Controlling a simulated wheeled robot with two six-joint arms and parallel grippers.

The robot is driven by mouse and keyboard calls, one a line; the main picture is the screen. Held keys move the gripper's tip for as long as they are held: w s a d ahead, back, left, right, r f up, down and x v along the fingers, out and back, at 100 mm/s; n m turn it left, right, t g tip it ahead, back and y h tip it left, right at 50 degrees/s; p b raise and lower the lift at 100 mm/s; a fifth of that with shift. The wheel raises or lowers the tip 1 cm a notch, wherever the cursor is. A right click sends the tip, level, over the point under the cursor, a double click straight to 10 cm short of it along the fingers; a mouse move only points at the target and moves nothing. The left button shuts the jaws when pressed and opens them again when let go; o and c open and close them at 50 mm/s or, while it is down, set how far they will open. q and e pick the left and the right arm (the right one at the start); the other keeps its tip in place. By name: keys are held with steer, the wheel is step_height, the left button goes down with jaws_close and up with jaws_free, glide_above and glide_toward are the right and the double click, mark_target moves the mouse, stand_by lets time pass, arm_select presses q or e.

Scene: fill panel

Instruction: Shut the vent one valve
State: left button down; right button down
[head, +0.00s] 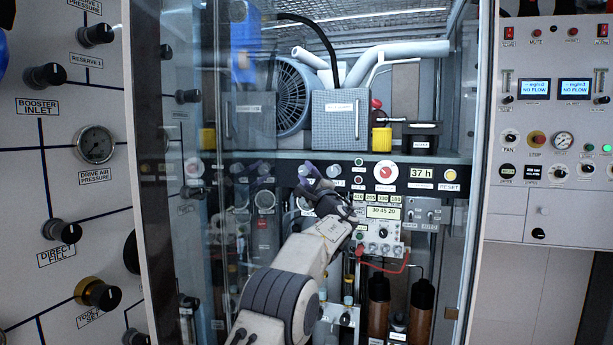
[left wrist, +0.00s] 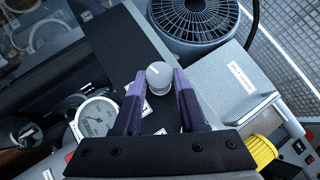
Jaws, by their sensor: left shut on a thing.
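My left gripper (head: 316,178) reaches into the glass-fronted cabinet, at the row of controls below its shelf. In the left wrist view, the purple fingers of my left gripper (left wrist: 158,98) are shut on a small pale grey round knob (left wrist: 159,74), one finger on each side. A light line shows on the knob's face. Its label is mostly hidden by the fingers, so I cannot read whether it is vent one. My right gripper is not in view.
A round gauge (left wrist: 97,117) sits left of the fingers. A fan (head: 291,95) and a grey box (head: 340,120) stand on the shelf above. The cabinet's glass door (head: 480,150) edges the right side. Brown bottles (head: 421,308) stand below.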

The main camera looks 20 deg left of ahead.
arm_select(q)
steer(key=shift+c, duration=2.3)
jaws_free()
steer(key=shift+f, duration=0.1)
steer(key=shift+s+d+f+b, duration=0.15)
steer(key=shift+d+b, duration=0.05)
steer(key=shift+b, duration=0.15)
steer(key=b+v, duration=0.6)
steer(key=v, duration=0.4)
